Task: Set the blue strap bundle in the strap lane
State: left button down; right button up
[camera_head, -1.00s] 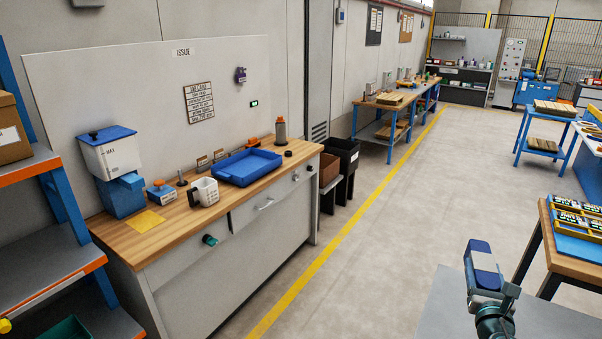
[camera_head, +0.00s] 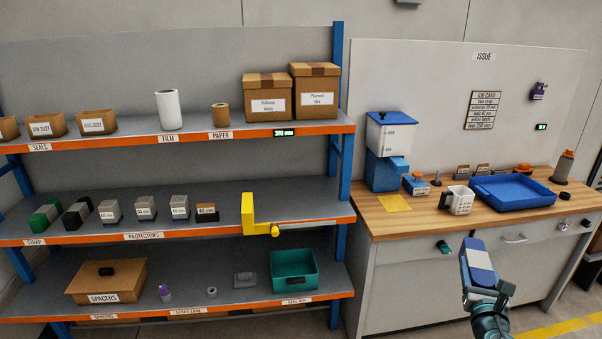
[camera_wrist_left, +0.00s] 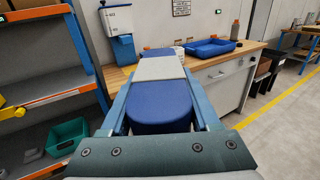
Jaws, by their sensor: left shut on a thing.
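My left gripper (camera_head: 484,284) is at the lower right of the head view, shut on the blue strap bundle (camera_head: 469,263), which has a pale band round its middle. In the left wrist view the blue bundle (camera_wrist_left: 158,108) lies between the two fingers, clear of any surface. The gripper is in front of the workbench, right of the shelf rack. A STRAP label (camera_head: 35,242) marks the left end of the middle shelf (camera_head: 235,218), where a green bundle (camera_head: 43,218) and a black bundle (camera_head: 77,213) stand. My right gripper is not in view.
A yellow bracket-like part (camera_head: 250,214) sticks out at the middle shelf's right. Grey protector blocks (camera_head: 145,208) stand beside the strap bundles. The bottom shelf holds a SPACERS box (camera_head: 106,279) and a green bin (camera_head: 293,270). A blue tray (camera_head: 512,191) lies on the workbench (camera_head: 430,222).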

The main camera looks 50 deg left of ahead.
aim_at(20, 221)
jog(key=k+j+u, duration=0.1)
jog(key=j+u, duration=0.3)
jog(key=k+j+u, duration=0.1)
jog(key=u, duration=0.25)
jog(key=j+u, duration=0.85)
jog(key=j, duration=0.35)
jog(key=i+j+u, duration=0.1)
jog(key=j, duration=0.4)
jog(key=i+j+u, duration=0.15)
jog(key=j, duration=0.3)
jog(key=i+j+u, duration=0.1)
jog(key=j, duration=0.35)
jog(key=i+j+u, duration=0.1)
jog(key=j, duration=0.35)
jog(key=i+j, duration=0.1)
jog(key=j, duration=0.2)
jog(key=i+j, duration=0.1)
jog(key=j, duration=0.2)
